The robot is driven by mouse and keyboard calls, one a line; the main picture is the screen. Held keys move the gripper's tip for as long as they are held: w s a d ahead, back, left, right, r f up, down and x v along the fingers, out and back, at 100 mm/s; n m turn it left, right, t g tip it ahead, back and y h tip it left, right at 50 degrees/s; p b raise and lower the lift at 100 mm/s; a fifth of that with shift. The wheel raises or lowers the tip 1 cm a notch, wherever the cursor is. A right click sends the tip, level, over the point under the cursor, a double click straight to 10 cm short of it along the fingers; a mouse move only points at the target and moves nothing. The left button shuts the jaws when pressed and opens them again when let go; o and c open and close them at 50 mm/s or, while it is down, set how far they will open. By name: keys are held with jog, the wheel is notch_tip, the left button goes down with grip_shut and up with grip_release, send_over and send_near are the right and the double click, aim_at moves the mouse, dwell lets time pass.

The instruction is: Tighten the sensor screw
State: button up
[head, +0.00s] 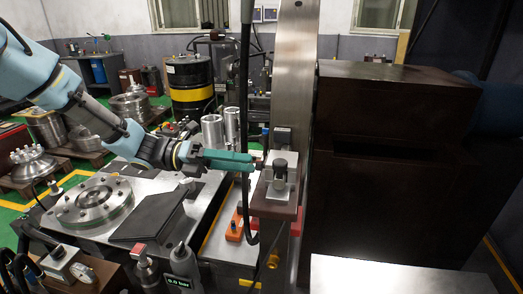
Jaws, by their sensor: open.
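The sensor block (279,190) is a small silvery metal piece on top of a brown post right of the middle. A dark round knob (281,168), which looks like the sensor screw, stands upright on it. My gripper (255,163) comes in from the left, with its long teal fingers level and pointing right. The fingertips are just left of the knob, close to the block. The jaws are open. I cannot tell from this view whether a finger touches the knob or the block.
A tall metal column (292,70) rises just behind the block. A black hose (245,90) hangs beside my fingers. A large brown cabinet (375,180) fills the right side. A metal bench with a round flange (93,204) and a dark plate (149,214) lies below my arm.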

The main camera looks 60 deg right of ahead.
aim_at(262, 166)
jog(key=shift+f, duration=0.1)
jog(key=shift+x, duration=1.35)
jog(key=shift+w, duration=0.15)
grip_shut()
